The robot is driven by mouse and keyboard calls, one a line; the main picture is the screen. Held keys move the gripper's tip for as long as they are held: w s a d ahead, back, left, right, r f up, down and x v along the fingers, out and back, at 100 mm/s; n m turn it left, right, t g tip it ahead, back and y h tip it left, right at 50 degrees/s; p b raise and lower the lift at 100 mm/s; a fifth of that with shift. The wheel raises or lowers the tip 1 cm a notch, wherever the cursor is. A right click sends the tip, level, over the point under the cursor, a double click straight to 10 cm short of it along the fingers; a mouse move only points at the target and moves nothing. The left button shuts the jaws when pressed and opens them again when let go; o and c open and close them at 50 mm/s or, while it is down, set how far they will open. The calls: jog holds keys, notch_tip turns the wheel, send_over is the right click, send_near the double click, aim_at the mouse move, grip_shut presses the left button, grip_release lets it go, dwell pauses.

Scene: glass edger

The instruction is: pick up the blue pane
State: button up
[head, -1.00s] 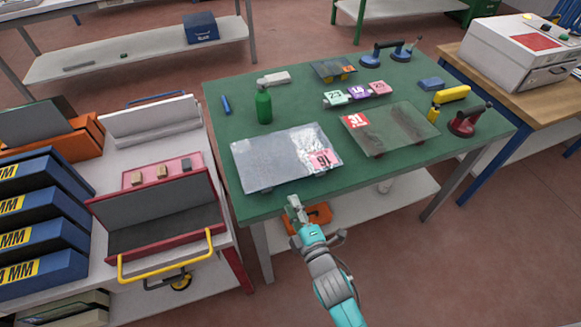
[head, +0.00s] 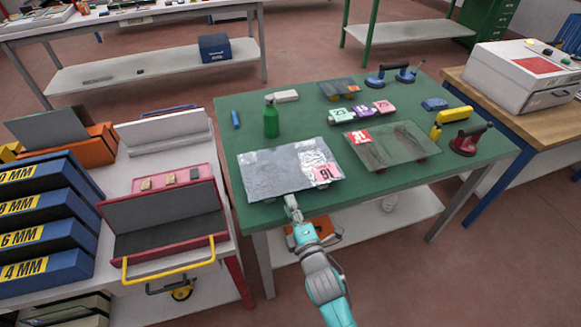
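No pane looks clearly blue. A small dark, slightly bluish pane (head: 337,90) with an orange mark lies at the back of the green table (head: 232,122). A large grey, shiny pane (head: 272,172) with a pink label lies at the front left. A clear greenish pane (head: 392,150) with a red "31" label lies right of it. My gripper (head: 292,207) is at the table's front edge, just in front of the large grey pane and far from the small dark one. It holds no pane. Its finger opening is too small to make out.
A green spray bottle (head: 271,118), number blocks (head: 362,111) and red (head: 470,140) and blue (head: 390,76) suction lifters stand on the table. A white cart (head: 130,172) with a red tray and blue boxes (head: 38,232) is close on the left. A wooden bench (head: 540,118) is at right.

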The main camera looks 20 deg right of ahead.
aim_at(287, 175)
jog(key=shift+w+d+f+h, duration=0.2)
jog(key=shift+w+d+f, duration=0.15)
jog(key=shift+d, duration=0.15)
jog(key=shift+w+d+f+h, duration=0.25)
jog(key=shift+d+f, duration=0.1)
jog(key=shift+d, duration=0.15)
jog(key=shift+w+d, duration=0.1)
jog(key=shift+w, duration=0.15)
jog(key=shift+w+d+r, duration=0.15)
jog(key=shift+w, duration=2.45)
jog(key=shift+w+d+r, duration=0.1)
jog(key=shift+w, duration=2.45)
grip_shut()
jog(key=shift+r, duration=0.1)
